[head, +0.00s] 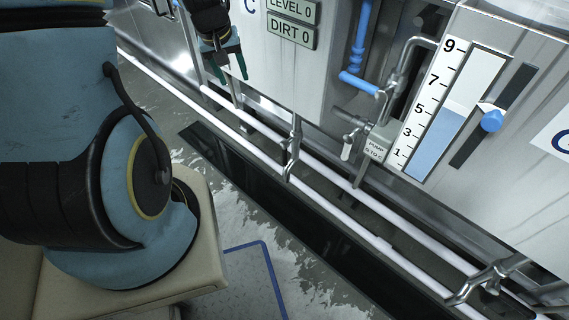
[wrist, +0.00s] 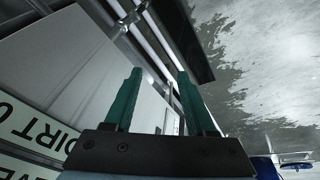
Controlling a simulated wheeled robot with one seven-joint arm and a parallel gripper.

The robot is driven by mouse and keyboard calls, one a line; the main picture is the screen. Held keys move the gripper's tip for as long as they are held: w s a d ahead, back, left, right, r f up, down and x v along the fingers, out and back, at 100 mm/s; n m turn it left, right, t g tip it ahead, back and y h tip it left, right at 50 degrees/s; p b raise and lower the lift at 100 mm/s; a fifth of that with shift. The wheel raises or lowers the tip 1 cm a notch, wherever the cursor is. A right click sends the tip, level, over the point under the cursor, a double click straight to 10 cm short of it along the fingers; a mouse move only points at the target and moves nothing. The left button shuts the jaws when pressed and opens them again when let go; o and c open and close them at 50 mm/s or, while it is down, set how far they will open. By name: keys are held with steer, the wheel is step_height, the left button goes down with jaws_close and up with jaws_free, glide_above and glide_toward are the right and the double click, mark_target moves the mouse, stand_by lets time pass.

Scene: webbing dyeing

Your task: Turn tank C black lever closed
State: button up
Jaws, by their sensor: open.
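Tank C (head: 300,75) is the pale metal cabinet at the top of the head view, with a blue letter C and signs reading LEVEL 0 (head: 292,10) and DIRT 0 (head: 290,34). I cannot make out its black lever in either view. My gripper (head: 228,74) is in front of the tank's left part, pointing down, with green fingers apart and nothing between them. In the wrist view my gripper (wrist: 159,73) is open beside the tank face, and the DIRT 0 sign (wrist: 32,125) shows upside down at left.
White rails (head: 330,205) run along the tank fronts above a dark floor channel (head: 290,225). Another tank has a level gauge (head: 430,140) with a blue slider (head: 492,120). The floor is wet.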

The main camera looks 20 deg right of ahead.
steer(key=w+d+f+b, duration=0.1)
steer(key=d+f+b, duration=0.3)
steer(key=f, duration=0.5)
steer(key=w+d+f+b, duration=0.1)
steer(key=d+f+b, duration=0.1)
steer(key=d+f, duration=0.55)
steer(key=t+y+b, duration=0.1)
steer(key=t+b, duration=0.1)
steer(key=b, duration=0.2)
glide_toward(285, 152)
steer(key=x, duration=0.2)
steer(key=shift+n+y, duration=0.3)
steer(key=shift+n, duration=0.1)
steer(key=x, duration=0.7)
steer(key=b+x, duration=0.1)
steer(key=x, duration=0.2)
steer(key=shift+w+d+f, duration=0.1)
steer(key=shift+d+f, duration=0.15)
steer(key=shift+f, duration=0.1)
jaws_close()
steer(key=shift+g, duration=0.3)
